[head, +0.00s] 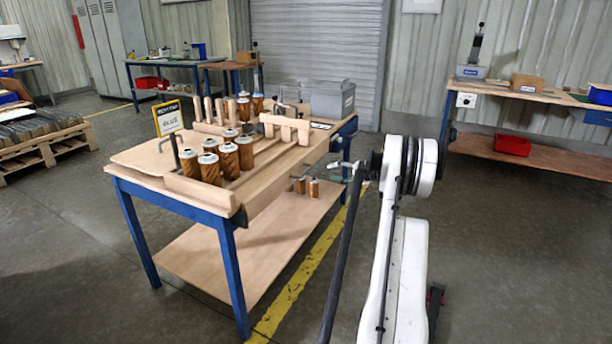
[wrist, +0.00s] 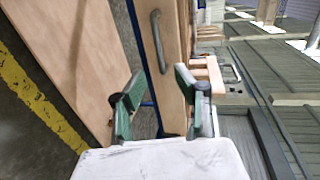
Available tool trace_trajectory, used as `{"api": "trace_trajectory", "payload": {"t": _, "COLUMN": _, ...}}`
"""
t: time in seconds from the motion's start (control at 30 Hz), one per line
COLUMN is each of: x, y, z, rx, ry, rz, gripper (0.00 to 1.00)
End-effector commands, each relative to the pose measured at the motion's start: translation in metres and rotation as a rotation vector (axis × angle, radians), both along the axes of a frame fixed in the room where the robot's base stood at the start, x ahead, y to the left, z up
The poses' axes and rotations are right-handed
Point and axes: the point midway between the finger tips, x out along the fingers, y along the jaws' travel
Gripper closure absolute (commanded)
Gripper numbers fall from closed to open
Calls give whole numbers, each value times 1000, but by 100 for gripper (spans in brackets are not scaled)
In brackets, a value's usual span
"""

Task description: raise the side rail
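The side rail (head: 285,187) is a long pale wooden board along the right side of the blue-legged table (head: 150,188). In the head view it hangs below the level of the tabletop edge. In the wrist view the side rail (wrist: 178,100) runs upright through the picture and carries a grey bar handle (wrist: 157,42). My gripper (wrist: 158,78) is open, with green-padded fingers spread on either side of the handle's lower part. Nothing shows as held, and I cannot tell whether a finger touches the rail. In the head view the gripper is small beside the table's right side.
Several copper-coloured filter cartridges (head: 229,160) stand on the table, with wooden racks (head: 285,127), a grey bin (head: 332,98) and a sign (head: 168,118). A lower shelf (head: 240,255) holds a few small cartridges. Open floor lies around the table.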

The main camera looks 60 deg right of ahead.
Motion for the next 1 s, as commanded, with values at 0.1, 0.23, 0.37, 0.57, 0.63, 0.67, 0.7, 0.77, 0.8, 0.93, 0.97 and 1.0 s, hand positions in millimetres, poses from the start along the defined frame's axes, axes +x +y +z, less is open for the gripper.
{"api": "trace_trajectory", "payload": {"t": 0.1, "x": -2, "y": -4, "z": -6, "rx": 4, "ry": -10, "rz": -5, "gripper": 70}}
{"api": "trace_trajectory", "payload": {"t": 0.23, "x": 11, "y": -2, "z": -9, "rx": 4, "ry": -10, "rz": -3, "gripper": 70}}
{"api": "trace_trajectory", "payload": {"t": 0.37, "x": 33, "y": 1, "z": -14, "rx": 3, "ry": -9, "rz": -2, "gripper": 70}}
{"api": "trace_trajectory", "payload": {"t": 0.57, "x": 69, "y": 7, "z": -22, "rx": 3, "ry": -9, "rz": -2, "gripper": 70}}
{"api": "trace_trajectory", "payload": {"t": 0.63, "x": 82, "y": 9, "z": -25, "rx": 4, "ry": -9, "rz": -4, "gripper": 70}}
{"api": "trace_trajectory", "payload": {"t": 0.67, "x": 87, "y": 9, "z": -26, "rx": 4, "ry": -8, "rz": -3, "gripper": 70}}
{"api": "trace_trajectory", "payload": {"t": 0.7, "x": 93, "y": 11, "z": -27, "rx": 4, "ry": -8, "rz": -3, "gripper": 70}}
{"api": "trace_trajectory", "payload": {"t": 0.77, "x": 102, "y": 11, "z": -29, "rx": 3, "ry": -8, "rz": -4, "gripper": 70}}
{"api": "trace_trajectory", "payload": {"t": 0.8, "x": 107, "y": 12, "z": -29, "rx": 3, "ry": -8, "rz": -4, "gripper": 70}}
{"api": "trace_trajectory", "payload": {"t": 0.93, "x": 121, "y": 14, "z": -32, "rx": 3, "ry": -8, "rz": -4, "gripper": 70}}
{"api": "trace_trajectory", "payload": {"t": 0.97, "x": 122, "y": 14, "z": -32, "rx": 3, "ry": -8, "rz": -4, "gripper": 70}}
{"api": "trace_trajectory", "payload": {"t": 1.0, "x": 125, "y": 14, "z": -32, "rx": 3, "ry": -8, "rz": -5, "gripper": 70}}
